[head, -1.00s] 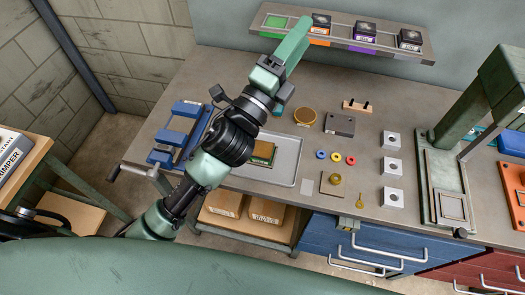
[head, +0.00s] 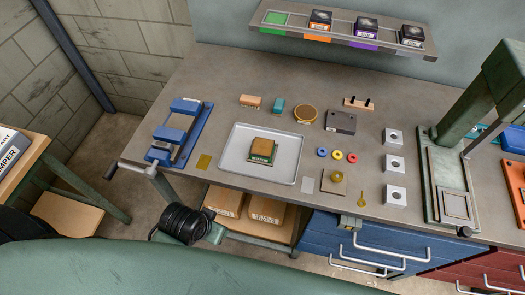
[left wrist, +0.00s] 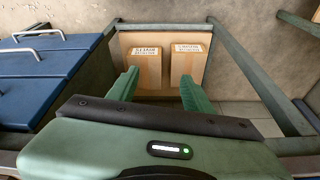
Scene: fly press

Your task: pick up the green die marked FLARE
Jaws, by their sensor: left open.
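A block with a green lower part and a brown top, seemingly the green die (head: 263,148), lies in the shallow grey tray (head: 233,166) on the bench. Its pale lettering is too small to read. My left gripper (left wrist: 160,76) is open and empty in the left wrist view, its green fingers apart before boxes on the shelf under the bench. The die is not in the left wrist view. My right gripper is in neither view.
The wall shelf (head: 345,42) has a bare green slot (head: 274,18) and three dark dies beside it. A blue vise (head: 178,135) stands left of the tray. Blue drawers (head: 345,240) are under the bench. Cardboard boxes (left wrist: 142,68) sit on the lower shelf.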

